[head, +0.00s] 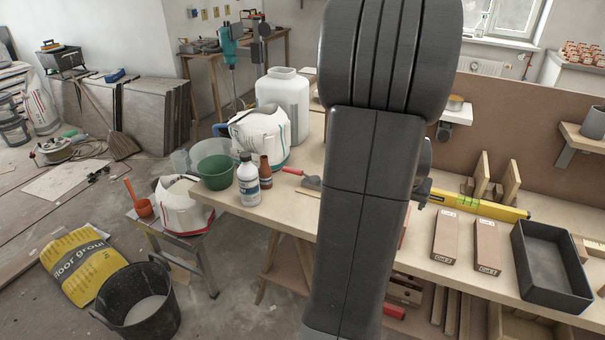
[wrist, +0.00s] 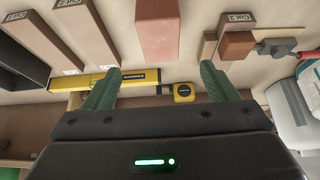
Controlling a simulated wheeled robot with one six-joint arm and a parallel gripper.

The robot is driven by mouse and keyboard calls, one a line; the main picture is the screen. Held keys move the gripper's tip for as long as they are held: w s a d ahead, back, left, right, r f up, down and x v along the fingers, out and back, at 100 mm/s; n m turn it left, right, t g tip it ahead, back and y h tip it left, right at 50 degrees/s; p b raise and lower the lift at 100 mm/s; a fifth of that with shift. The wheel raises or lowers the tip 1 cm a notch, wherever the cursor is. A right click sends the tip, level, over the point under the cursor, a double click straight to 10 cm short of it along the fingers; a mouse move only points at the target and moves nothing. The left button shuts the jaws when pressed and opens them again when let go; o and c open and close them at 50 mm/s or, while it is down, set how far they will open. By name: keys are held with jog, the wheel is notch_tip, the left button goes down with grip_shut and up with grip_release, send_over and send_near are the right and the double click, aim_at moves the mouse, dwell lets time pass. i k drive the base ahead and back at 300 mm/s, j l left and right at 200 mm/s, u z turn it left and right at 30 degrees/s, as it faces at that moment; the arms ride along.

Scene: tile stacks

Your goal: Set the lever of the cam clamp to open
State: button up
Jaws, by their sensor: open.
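Beyond the fingers are a reddish block (wrist: 157,28), a yellow tape measure (wrist: 183,92) and a yellow spirit level (wrist: 135,78). In the head view the gripper's fingers are hidden behind my arm.
In the head view, two long brown boxes (head: 446,237) and a dark open tray (head: 550,268) stand at the bench's right. A back panel (head: 535,140) with small shelves rises behind the bench.

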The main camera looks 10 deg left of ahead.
aim_at(315, 180)
jog(key=i+u, duration=0.25)
jog(key=u, duration=0.15)
jog(key=i+l+u, duration=0.2)
jog(key=u, duration=0.2)
jog(key=i+l+u, duration=0.2)
jog(key=u, duration=0.2)
jog(key=i, duration=0.05)
